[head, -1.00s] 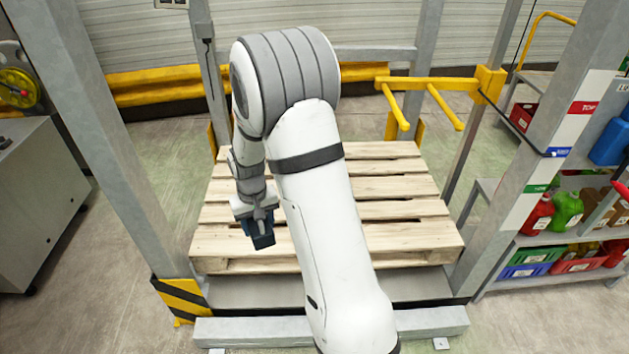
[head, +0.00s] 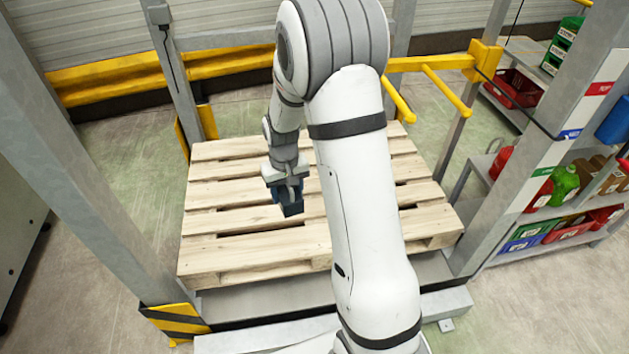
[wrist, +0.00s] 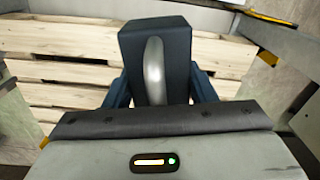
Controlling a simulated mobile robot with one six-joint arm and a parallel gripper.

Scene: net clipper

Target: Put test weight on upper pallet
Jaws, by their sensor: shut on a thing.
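The test weight (wrist: 177,45) is a dark blue-grey block with a pale metal handle. In the wrist view it sits between the two jaws of my gripper (wrist: 158,88), which is shut on it. In the head view the weight (head: 291,207) hangs below my gripper (head: 286,184), small and partly hidden. Both are over the wooden pallet (head: 240,255). I cannot tell whether the weight touches the boards. The pallet also fills the background of the wrist view (wrist: 60,72). My arm hides part of its right half.
Metal posts stand left (head: 85,150) and right (head: 545,140) of the pallet. Yellow prongs (head: 445,90) stick out behind it at the right. A shelf with red and green containers (head: 565,185) is at the right. The boards left of my gripper are bare.

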